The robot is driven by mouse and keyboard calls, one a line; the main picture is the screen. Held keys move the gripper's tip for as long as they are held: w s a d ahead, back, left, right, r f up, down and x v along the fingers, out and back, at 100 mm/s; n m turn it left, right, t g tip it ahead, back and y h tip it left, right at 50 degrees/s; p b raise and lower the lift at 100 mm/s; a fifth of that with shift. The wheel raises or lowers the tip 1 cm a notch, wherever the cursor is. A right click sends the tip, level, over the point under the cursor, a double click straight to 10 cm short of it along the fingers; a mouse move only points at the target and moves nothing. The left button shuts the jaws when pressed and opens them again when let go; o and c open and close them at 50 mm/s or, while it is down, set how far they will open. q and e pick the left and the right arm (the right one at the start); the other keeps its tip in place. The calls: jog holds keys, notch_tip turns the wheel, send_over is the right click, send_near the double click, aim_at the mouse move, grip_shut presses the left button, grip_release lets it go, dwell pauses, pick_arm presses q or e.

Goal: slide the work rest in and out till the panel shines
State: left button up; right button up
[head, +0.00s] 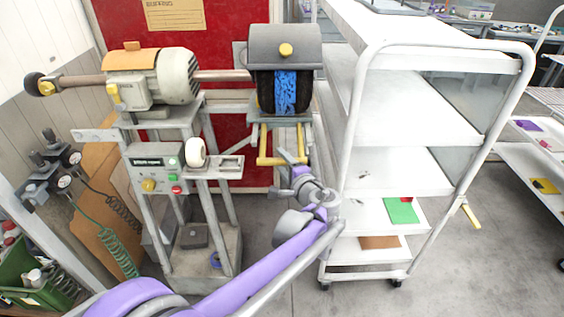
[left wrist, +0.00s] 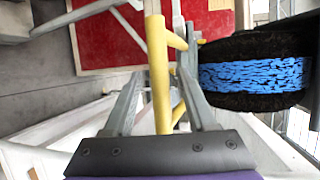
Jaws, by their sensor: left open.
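The work rest, a yellow bar frame (head: 264,150), sits in front of the buffing brush (head: 285,92), a black wheel with a blue bristle band under a grey hood. In the left wrist view the rest's yellow bar (left wrist: 157,60) runs between the fingers, and the brush (left wrist: 255,75) is at the right. My left gripper (head: 292,160) is open at the rest's near end. In the left wrist view its fingers (left wrist: 159,88) straddle the bar, with gaps visible on both sides. I cannot make out a workpiece panel on the rest. My right gripper is not in view.
A motor (head: 172,78) drives the brush shaft from the left. A control box (head: 157,170) with buttons stands below it. A white shelf cart (head: 400,115) stands close to the right of the rest. A green crate (head: 30,280) is at lower left. Grey floor is clear at lower right.

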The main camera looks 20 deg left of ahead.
pick_arm(q)
jog(key=shift+w+a, duration=0.15)
grip_shut()
dwell(1.4)
